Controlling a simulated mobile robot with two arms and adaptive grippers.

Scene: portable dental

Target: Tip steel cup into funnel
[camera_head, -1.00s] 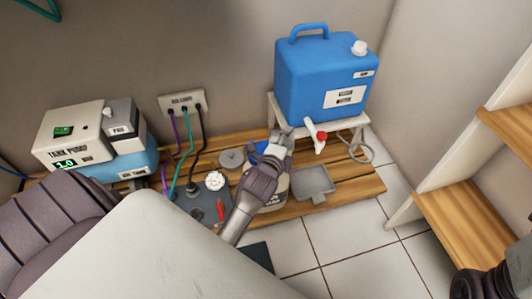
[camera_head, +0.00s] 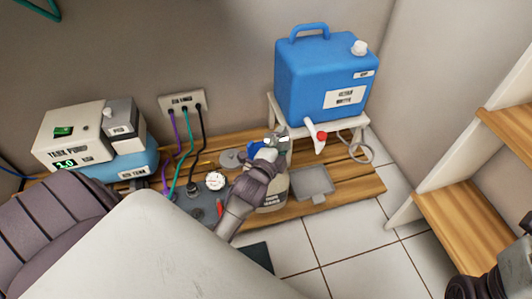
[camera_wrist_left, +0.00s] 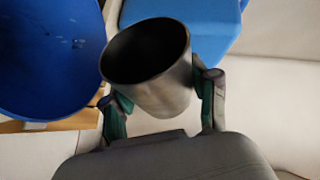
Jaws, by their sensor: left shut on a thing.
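The steel cup (camera_wrist_left: 150,75) is between the fingers of my left gripper (camera_wrist_left: 160,105) in the left wrist view, with its dark mouth showing. No contents can be made out inside it. The blue funnel (camera_wrist_left: 45,55) is just left of the cup in that view, its wide mouth open and apart from the cup. In the head view my left gripper (camera_head: 274,150) is beside the funnel (camera_head: 256,148), over a labelled bottle (camera_head: 274,192). The gripper hides much of the funnel and bottle there.
A blue jug (camera_head: 325,80) with a red-tapped spout stands on a small white stand behind right. A grey tray (camera_head: 313,183) lies right of the bottle. A pump unit (camera_head: 75,135) stands left, and cables run from a wall socket (camera_head: 183,103). Wooden shelves (camera_head: 460,220) are at right.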

